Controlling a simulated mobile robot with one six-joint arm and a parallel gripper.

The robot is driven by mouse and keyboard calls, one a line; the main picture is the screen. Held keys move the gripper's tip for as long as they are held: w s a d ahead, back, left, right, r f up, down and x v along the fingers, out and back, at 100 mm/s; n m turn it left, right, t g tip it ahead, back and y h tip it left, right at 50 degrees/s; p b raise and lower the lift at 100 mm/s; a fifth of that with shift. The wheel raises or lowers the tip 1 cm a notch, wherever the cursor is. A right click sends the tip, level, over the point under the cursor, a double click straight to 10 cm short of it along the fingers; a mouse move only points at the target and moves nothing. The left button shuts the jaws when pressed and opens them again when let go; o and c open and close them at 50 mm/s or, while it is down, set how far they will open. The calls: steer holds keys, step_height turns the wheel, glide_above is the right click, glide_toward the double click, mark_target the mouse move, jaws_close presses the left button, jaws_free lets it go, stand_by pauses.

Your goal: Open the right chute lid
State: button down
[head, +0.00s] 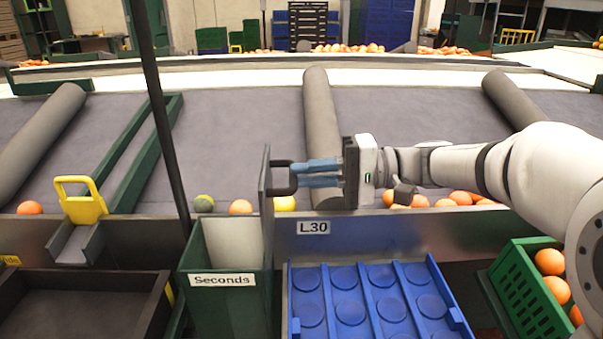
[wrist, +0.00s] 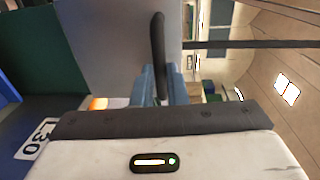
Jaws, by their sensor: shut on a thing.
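The chute lid (head: 265,205) is a flat grey panel standing upright at the right edge of the green chute marked Seconds (head: 224,300). The chute's mouth is open, with its pale inside showing. My gripper (head: 297,174) reaches in from the right, its blue fingers shut on the lid's black handle (head: 281,163). The far face of the lid is hidden in the head view.
A yellow gate handle (head: 80,205) stands over a small metal chute at left. A blue tray (head: 375,300) lies right of the Seconds chute. A green crate (head: 520,290) holds oranges. A dark post (head: 160,110) rises left of the chute. Several oranges rest along the belt's front edge.

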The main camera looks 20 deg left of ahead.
steer(key=c, duration=1.5)
jaws_free()
steer(key=shift+s+a+f, duration=0.15)
steer(key=shift+s+f, duration=0.05)
steer(key=shift+f, duration=0.35)
steer(key=shift+o, duration=0.2)
steer(key=shift+r, duration=0.1)
steer(key=p+v, duration=0.1)
steer(key=v, duration=0.6)
steer(key=shift+w+d, duration=0.2)
steer(key=shift+d, duration=0.2)
steer(key=shift+r+p, duration=0.1)
steer(key=shift+p, duration=0.2)
